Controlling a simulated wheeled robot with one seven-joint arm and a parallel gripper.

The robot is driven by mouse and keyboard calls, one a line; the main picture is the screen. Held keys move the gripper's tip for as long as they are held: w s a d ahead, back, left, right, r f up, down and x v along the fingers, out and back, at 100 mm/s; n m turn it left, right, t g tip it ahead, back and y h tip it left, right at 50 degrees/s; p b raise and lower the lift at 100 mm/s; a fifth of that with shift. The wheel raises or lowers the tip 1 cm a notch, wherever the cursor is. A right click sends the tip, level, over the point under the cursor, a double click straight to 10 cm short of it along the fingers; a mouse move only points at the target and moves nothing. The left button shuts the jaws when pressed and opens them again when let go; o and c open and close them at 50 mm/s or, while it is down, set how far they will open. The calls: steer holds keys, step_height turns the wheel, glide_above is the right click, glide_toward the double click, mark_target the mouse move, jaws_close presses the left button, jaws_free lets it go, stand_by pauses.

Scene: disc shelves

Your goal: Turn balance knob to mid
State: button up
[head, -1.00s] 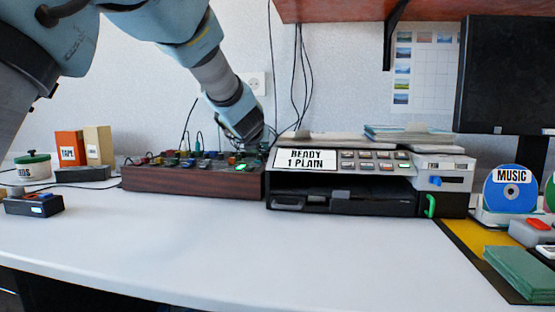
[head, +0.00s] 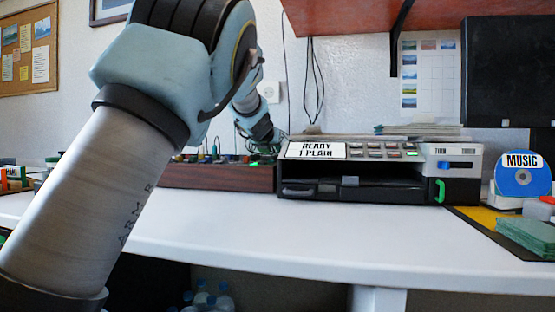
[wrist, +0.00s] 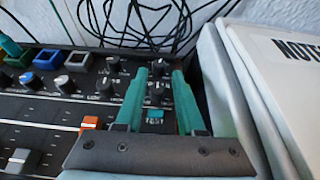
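The mixer (head: 215,178) has a dark wooden front and stands left of the machine with the "READY 1 PLAIN" display. The wrist view shows its black panel (wrist: 75,105) with several small knobs. One dark knob (wrist: 158,68) lies between the teal fingertips of my gripper (wrist: 160,76). The fingers stand apart, and I cannot tell whether they touch this knob. Other dark knobs (wrist: 105,88) are just to the left. Which knob is the balance knob cannot be read. In the head view my gripper is over the mixer's right end, hard to make out.
The display machine (head: 350,172) stands close on the mixer's right. In the wrist view a white "NOTE" item (wrist: 275,70) lies right of my gripper. Black cables (wrist: 140,22) run behind the panel. The white desk front (head: 300,235) is clear.

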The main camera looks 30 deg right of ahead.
steer(key=shift+x, duration=2.2)
jaws_close()
